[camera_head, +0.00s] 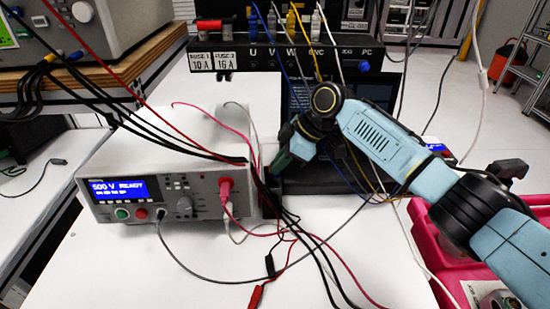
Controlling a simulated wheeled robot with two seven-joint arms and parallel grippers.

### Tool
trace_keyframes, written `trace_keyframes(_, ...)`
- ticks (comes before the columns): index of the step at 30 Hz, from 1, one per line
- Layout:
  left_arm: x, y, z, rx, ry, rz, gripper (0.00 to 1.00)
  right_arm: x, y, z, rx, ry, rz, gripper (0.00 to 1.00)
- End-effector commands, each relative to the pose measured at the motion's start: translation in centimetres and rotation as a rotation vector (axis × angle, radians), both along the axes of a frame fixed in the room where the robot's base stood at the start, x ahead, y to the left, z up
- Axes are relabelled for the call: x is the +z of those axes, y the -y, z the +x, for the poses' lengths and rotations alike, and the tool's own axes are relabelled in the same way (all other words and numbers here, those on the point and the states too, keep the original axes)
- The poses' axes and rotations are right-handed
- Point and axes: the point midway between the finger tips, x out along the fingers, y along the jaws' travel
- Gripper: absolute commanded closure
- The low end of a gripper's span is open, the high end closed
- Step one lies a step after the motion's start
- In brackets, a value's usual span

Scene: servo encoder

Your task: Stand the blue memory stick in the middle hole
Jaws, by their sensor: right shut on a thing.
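My right gripper (284,158) is at the end of the light blue and black arm that comes in from the right. It points down and left beside the right side of the grey-white test unit, in front of the black panel. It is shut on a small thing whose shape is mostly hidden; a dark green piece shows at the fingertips. I cannot tell whether this is the blue memory stick. I cannot make out a middle hole. My left gripper is not in view.
The test unit (205,166) with a lit blue display stands on the white table (180,270). Red, black and grey cables cross the table's middle and front. A black panel with connectors (265,57) stands behind. Pink bins (430,230) are at the right, partly under my arm.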

Motion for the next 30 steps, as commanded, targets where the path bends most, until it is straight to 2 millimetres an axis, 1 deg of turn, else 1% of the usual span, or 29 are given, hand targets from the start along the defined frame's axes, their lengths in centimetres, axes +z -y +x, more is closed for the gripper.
trace_keyframes(1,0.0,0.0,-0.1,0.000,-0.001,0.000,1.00,0.1,-0.5,0.1,0.023,-0.001,0.000,1.00)
trace_keyframes(5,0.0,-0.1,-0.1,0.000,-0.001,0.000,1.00,0.1,-1.0,0.1,0.059,0.000,-0.001,1.00)
trace_keyframes(15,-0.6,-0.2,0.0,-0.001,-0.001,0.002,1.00,-0.4,-1.0,0.2,0.066,0.002,-0.003,1.00)
trace_keyframes(23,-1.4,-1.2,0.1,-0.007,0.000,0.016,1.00,-0.9,-1.0,0.1,0.066,0.003,-0.003,1.00)
trace_keyframes(25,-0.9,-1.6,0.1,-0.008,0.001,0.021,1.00,-1.0,-1.0,0.1,0.064,0.000,-0.003,1.00)
trace_keyframes(30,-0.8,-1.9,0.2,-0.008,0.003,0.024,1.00,-1.3,-1.0,0.1,0.064,0.001,-0.002,1.00)
